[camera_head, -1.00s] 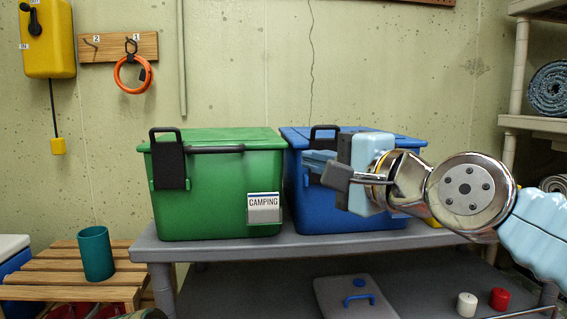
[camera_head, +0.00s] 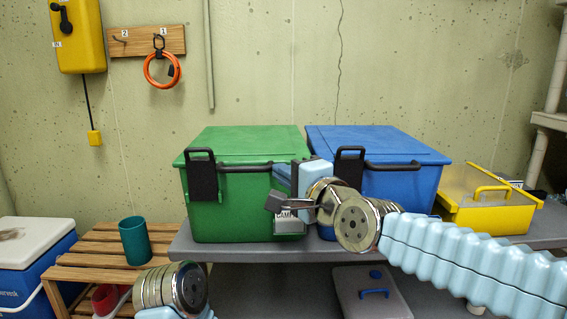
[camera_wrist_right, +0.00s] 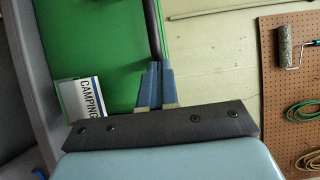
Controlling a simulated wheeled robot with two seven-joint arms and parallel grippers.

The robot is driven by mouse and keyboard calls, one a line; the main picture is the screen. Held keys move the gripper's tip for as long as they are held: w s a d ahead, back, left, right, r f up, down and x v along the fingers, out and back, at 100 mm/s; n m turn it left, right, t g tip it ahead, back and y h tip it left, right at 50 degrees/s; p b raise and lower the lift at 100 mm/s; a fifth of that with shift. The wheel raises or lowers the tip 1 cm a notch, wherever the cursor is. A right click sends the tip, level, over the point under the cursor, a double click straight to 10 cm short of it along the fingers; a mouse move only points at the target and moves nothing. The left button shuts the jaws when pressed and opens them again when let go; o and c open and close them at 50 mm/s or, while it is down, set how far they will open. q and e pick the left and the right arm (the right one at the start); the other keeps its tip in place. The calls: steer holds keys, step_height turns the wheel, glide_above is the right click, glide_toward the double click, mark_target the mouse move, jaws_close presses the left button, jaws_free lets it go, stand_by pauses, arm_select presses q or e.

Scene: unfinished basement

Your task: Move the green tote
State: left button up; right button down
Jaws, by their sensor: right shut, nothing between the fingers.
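The green tote (camera_head: 235,212) stands upright on the grey shelf unit's top (camera_head: 240,252), lid on, left of the blue tote (camera_head: 405,190). It has a dark front handle bar, a black latch at its left and a CAMPING label, partly hidden by my gripper in the head view. My right gripper (camera_head: 281,190) is in front of the green tote's right end, fingers shut and empty. In the right wrist view the shut fingertips (camera_wrist_right: 157,85) are close to the handle bar's end and the green tote (camera_wrist_right: 95,45); contact cannot be told. My left gripper is out of view; part of that arm shows at bottom left.
A yellow bin (camera_head: 487,213) stands right of the blue tote. A slatted wooden bench (camera_head: 88,262) with a teal cup (camera_head: 135,240) is left of the shelf. A blue and white cooler (camera_head: 35,262) is at far left. A grey lid (camera_head: 355,300) lies on the lower shelf.

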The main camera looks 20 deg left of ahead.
steer(key=shift+a, duration=0.15)
steer(key=shift+s+a+r+p, duration=0.1)
steer(key=shift+a+r+p, duration=0.05)
steer(key=shift+a+p, duration=0.8)
steer(key=shift+a, duration=0.25)
steer(key=shift+d+f+b, duration=0.15)
steer(key=shift+f+b, duration=0.05)
steer(key=shift+b, duration=0.15)
